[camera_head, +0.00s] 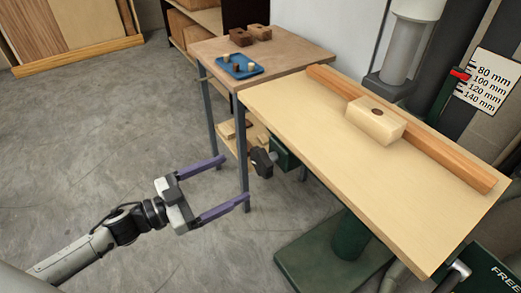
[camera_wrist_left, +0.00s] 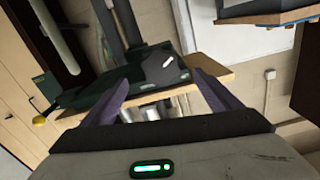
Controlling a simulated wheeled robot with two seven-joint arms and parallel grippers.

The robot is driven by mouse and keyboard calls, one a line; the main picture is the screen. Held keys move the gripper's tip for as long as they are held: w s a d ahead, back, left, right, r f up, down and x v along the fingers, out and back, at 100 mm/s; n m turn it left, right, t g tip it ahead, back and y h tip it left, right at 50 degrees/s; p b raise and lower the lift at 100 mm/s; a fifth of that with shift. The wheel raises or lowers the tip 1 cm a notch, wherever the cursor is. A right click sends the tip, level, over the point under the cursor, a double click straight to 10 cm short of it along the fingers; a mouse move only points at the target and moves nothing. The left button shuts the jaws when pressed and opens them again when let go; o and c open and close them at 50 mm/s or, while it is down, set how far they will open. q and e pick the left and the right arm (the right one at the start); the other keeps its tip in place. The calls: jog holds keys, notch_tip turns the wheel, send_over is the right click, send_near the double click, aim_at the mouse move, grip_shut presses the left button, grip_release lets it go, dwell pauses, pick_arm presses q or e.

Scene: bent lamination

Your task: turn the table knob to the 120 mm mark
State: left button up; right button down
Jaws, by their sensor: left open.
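The black table knob (camera_head: 262,162) sticks out from a green housing (camera_head: 286,157) under the table's left edge. In the left wrist view the dark knob (camera_wrist_left: 160,68), with a white mark, shows between and beyond the fingertips. My left gripper (camera_head: 234,180) is open and empty, its purple fingers pointing toward the knob but apart from it. The white scale (camera_head: 485,82) reads 80 to 140 mm. Its red pointer (camera_head: 460,75) sits near the upper marks, around 80 to 100 mm; the exact reading is unclear. My right gripper is not in view.
The tilted wooden table (camera_head: 340,140) carries a fence strip (camera_head: 440,150) and a pale block (camera_head: 376,120). A side bench (camera_head: 290,58) with a blue tray (camera_head: 240,66) stands behind; its front leg (camera_head: 241,150) is close to my fingers. The floor at left is clear.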

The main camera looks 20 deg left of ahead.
aim_at(257, 165)
pick_arm(q)
jog(key=shift+n, duration=0.9)
jog(key=x, duration=1)
jog(key=shift+w+d+p, duration=0.1)
jog(key=shift+p, duration=0.25)
jog(key=c, duration=1.1)
